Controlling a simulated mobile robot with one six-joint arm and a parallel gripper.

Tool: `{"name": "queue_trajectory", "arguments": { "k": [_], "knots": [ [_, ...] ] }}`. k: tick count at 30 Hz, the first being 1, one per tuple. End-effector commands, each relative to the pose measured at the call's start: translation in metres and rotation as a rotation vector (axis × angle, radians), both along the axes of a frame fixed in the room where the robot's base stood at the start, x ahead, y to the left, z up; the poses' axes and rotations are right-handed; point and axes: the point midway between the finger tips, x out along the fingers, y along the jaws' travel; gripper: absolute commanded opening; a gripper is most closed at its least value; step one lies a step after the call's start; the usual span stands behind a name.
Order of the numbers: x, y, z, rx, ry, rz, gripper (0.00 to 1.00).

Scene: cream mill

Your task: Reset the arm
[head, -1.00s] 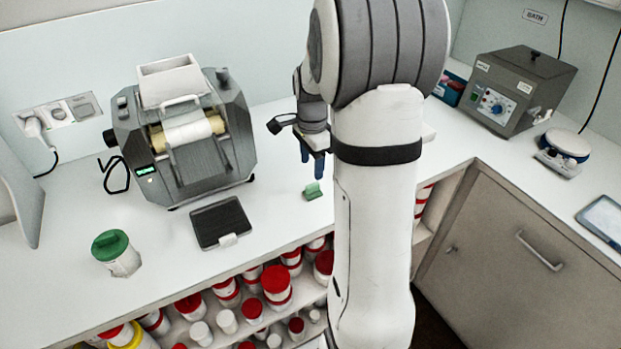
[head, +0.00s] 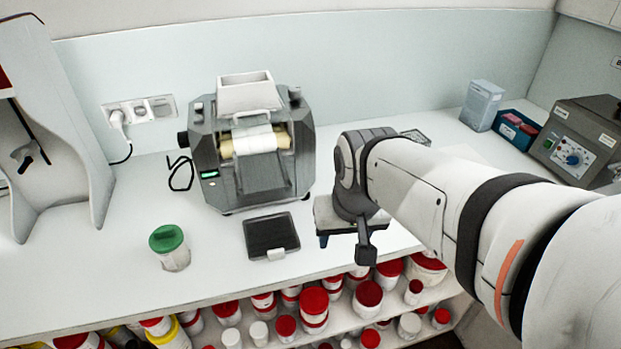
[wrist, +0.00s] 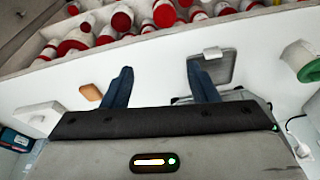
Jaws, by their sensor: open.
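My gripper (wrist: 159,67) is open in the wrist view, its two blue fingers spread with nothing between them. In the head view my gripper (head: 336,236) hangs over the counter, just right of the black tray; a blue fingertip shows and the wrist hides the rest. My arm reaches in from the right edge.
The counter (head: 120,270) holds a grey roller mill (head: 255,155), a black tray (head: 271,235) and a green-lidded jar (head: 170,247). A small tan piece (wrist: 91,92) lies left of the fingers in the wrist view. Red-lidded jars (head: 314,308) fill the shelf below.

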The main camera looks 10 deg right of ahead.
Motion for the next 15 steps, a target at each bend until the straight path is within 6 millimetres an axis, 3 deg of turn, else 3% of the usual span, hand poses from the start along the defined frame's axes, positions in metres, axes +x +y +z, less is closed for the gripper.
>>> {"name": "queue_trajectory", "arguments": {
  "k": [5, 15],
  "knots": [
    [-0.015, 0.0086, -0.0036, -0.023, -0.02, 0.113, 0.54],
    [-0.0149, 0.0084, -0.0037, -0.024, -0.019, 0.117, 0.54]
  ]
}}
